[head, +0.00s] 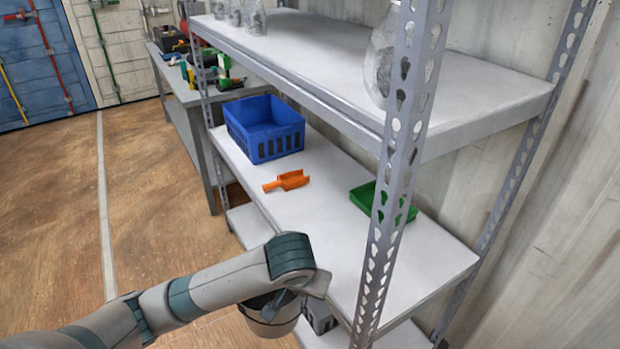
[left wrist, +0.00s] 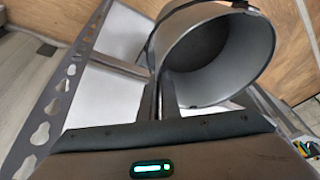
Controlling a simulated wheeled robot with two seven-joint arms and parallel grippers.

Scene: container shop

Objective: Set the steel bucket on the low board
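The steel bucket (head: 268,326) hangs below my left gripper (head: 280,302) at the bottom of the head view, in front of the shelf rack. In the left wrist view my left gripper (left wrist: 159,98) is shut on the bucket's edge, and the bucket (left wrist: 205,55) shows its open mouth, tilted in that picture. I see nothing inside it. The low board (head: 250,225) is the rack's bottom shelf. Most of it is hidden under the middle shelf and behind my arm. The bucket is outside the rack's front edge. My right gripper is not in view.
The middle shelf (head: 330,235) holds a blue crate (head: 264,148), an orange scoop (head: 287,181) and a green tray (head: 372,200). A perforated rack post (head: 385,235) stands right of my gripper. The floor at left is clear.

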